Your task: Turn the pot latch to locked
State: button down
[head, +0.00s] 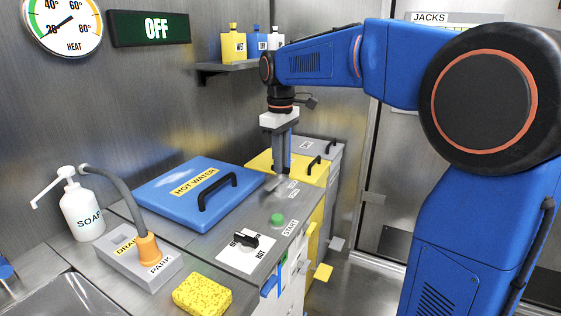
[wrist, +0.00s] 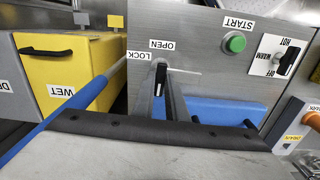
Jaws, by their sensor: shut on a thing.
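The pot latch (wrist: 160,77) is a small black lever with a white line, on the steel counter panel. In the wrist view its line points roughly toward the OPEN label (wrist: 162,45); the LOCK label (wrist: 140,56) sits to the left of that. My gripper (wrist: 160,92) reaches down with its grey fingers on either side of the latch and is shut on it. In the head view my gripper (head: 275,181) is at the counter beside the blue HOT WATER lid (head: 160,190), and its fingers largely hide the latch.
A green START button (head: 277,220) and a black knob (head: 246,240) lie along the counter toward the front. The lid's black handle (head: 219,192) is left of my gripper. A yellow bin (wrist: 80,70) marked WET is close by. A yellow sponge (head: 202,293) lies in front.

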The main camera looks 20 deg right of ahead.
jog(key=m, duration=1.3)
jog(key=shift+m, duration=2.1)
jog(key=c, duration=1.8)
grip_release()
jog(key=shift+o, duration=0.2)
jog(key=shift+r, duration=0.1)
